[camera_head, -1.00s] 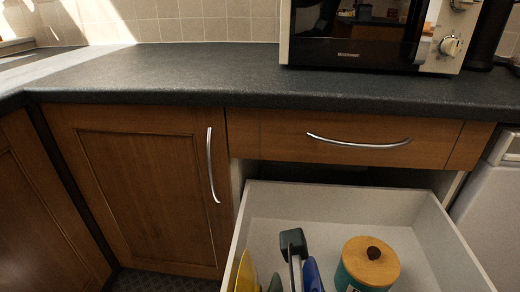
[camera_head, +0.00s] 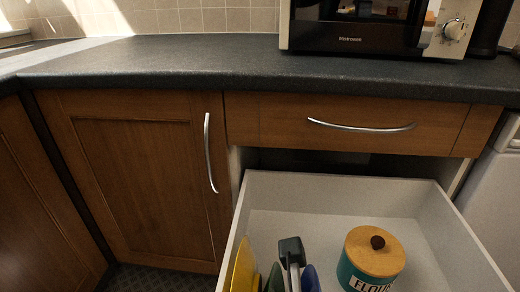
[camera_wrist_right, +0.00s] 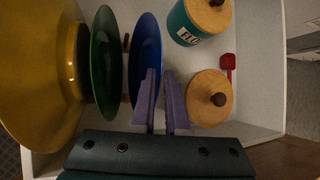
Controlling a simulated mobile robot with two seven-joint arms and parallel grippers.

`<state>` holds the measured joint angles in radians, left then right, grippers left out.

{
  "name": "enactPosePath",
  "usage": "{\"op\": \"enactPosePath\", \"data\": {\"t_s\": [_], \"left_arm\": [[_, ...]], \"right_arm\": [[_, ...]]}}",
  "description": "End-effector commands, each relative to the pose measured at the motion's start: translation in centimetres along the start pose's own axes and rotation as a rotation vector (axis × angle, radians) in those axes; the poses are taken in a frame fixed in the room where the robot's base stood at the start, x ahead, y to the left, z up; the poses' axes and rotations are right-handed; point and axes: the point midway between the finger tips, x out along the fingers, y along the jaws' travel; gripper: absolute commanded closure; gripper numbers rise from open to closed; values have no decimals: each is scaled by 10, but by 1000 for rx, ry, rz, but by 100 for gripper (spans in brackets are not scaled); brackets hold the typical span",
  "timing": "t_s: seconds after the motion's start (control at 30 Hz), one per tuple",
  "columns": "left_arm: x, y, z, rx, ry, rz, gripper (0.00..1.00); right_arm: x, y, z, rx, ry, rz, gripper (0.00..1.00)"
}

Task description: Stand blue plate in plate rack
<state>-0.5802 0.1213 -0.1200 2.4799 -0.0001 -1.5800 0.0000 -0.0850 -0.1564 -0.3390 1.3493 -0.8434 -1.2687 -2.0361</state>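The blue plate (camera_wrist_right: 143,50) stands on edge beside the green plate (camera_wrist_right: 105,62) in the right wrist view; its rim also shows at the bottom of the head view (camera_head: 311,280). A small brown piece between these plates looks like part of the plate rack (camera_wrist_right: 126,42); most of the rack is hidden. My right gripper (camera_wrist_right: 160,74) has two purple fingers with a narrow gap, at the right side of the blue plate. The left finger overlaps the plate in the picture; contact cannot be told. My left gripper is not in view.
The open white drawer (camera_head: 350,190) holds the plates. A yellow plate (camera_wrist_right: 40,70) is at left. A teal flour canister (camera_head: 370,262), a second wooden-lidded canister (camera_wrist_right: 208,98) and a red scoop (camera_wrist_right: 229,65) are at right. The drawer's back is clear.

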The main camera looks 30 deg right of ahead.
Motion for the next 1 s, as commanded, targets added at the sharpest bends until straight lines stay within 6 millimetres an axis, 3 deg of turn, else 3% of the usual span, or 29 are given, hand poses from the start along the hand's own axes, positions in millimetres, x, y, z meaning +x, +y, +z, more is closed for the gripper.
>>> {"op": "enactPosePath", "data": {"t_s": [0.03,0.23,0.53,1.0], "left_arm": [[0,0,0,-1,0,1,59],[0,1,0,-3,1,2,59],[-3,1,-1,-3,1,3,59],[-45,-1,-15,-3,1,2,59]], "right_arm": [[0,0,0,0,-1,1,82],[0,0,0,0,0,1,59],[-4,0,0,-1,2,1,59],[-87,-1,2,0,1,3,59]]}}
